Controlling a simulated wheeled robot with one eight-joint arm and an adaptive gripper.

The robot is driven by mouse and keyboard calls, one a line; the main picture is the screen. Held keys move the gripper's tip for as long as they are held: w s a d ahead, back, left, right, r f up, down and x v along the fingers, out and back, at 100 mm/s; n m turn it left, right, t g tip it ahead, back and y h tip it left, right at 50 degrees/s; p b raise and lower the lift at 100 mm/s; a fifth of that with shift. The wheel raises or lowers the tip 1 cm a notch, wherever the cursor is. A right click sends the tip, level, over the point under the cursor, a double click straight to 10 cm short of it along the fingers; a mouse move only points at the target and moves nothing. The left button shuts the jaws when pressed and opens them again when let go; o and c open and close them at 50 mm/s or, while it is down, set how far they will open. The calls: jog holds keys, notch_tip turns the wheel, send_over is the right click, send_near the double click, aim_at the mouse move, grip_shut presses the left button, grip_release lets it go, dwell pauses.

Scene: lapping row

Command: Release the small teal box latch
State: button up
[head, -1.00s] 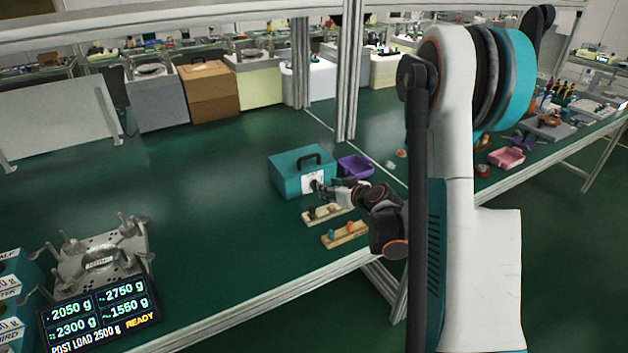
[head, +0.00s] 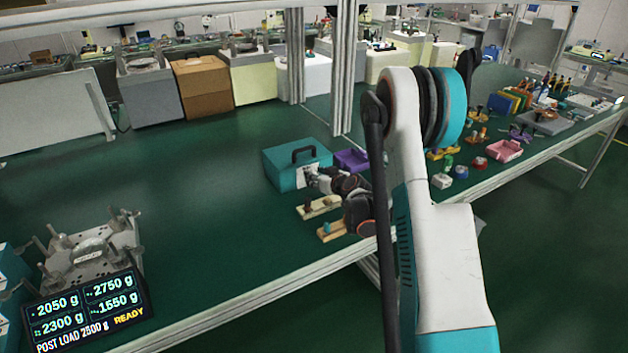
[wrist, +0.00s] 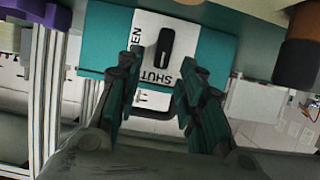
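The small teal box (head: 285,170) stands on the green bench, with a black handle on its top. The wrist view shows its teal front (wrist: 105,40) with a white plate (wrist: 180,62) lettered "SHUT" and a partly hidden word ending in "EN". A black latch knob (wrist: 163,48) sits on the plate, closer to the "SHUT" side than to the picture's top. My gripper (wrist: 158,80) is open in front of the plate. Its two teal-padded fingers are apart, with the knob just beyond and between their tips, and nothing is held.
A purple tray (head: 352,160) sits right beside the box. Wooden strips with pegs (head: 318,207) lie in front of it, near my arm. A metal fixture (head: 92,255) stands at the left front. The bench's middle left is clear.

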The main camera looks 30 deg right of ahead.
jog(key=shift+x, duration=0.9)
grip_shut()
